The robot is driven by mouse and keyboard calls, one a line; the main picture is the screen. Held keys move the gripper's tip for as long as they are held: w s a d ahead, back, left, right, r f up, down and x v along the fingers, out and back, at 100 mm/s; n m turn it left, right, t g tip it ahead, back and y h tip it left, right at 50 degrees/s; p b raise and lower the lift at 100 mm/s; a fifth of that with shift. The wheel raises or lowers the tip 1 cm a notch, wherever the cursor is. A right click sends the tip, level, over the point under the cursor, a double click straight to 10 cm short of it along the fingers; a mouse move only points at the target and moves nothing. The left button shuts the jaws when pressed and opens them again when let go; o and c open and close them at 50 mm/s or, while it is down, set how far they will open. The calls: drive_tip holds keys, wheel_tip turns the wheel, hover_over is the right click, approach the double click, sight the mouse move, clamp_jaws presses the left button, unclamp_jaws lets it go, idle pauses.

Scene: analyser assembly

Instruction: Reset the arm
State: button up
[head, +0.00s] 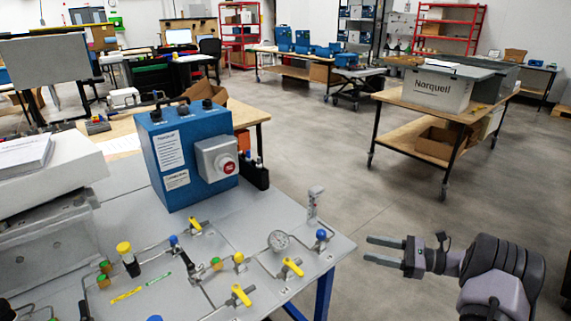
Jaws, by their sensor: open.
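My gripper (384,251) is at the lower right in the head view, at the end of my dark grey arm. Its two fingers point left and stand apart with nothing between them. It is beyond the right edge of the grey worktable (333,246), apart from it, with the floor behind it.
The worktable carries a blue analyser box (186,155), a pressure gauge (279,240), thin pipes and several yellow-handled valves (292,267). A wheeled wooden table (440,106) with a grey-white Norquell bin (437,91) stands at the back right. Open floor (365,200) lies between them.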

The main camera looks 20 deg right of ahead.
drive_tip(key=s+a+r+n+g+h, duration=0.35)
drive_tip(key=a+r+n, duration=0.3)
drive_tip(key=a, duration=0.55)
drive_tip(key=s+a+r+n+g+h, duration=0.2)
drive_tip(key=s+a+r+n+g, duration=0.25)
drive_tip(key=a+r, duration=0.55)
drive_tip(key=s+a+n+t+h, duration=0.1)
drive_tip(key=s+a+n+h, duration=0.2)
drive_tip(key=s, duration=0.5)
drive_tip(key=s+a+n+t+h, duration=0.2)
drive_tip(key=s+n, duration=0.4)
drive_tip(key=s, duration=0.3)
drive_tip(key=a+h, duration=0.1)
drive_tip(key=a, duration=0.1)
drive_tip(key=shift+s+a+n+t, duration=0.15)
drive_tip(key=shift+a+n+t, duration=0.15)
drive_tip(key=shift+a, duration=0.1)
drive_tip(key=shift+h, duration=0.25)
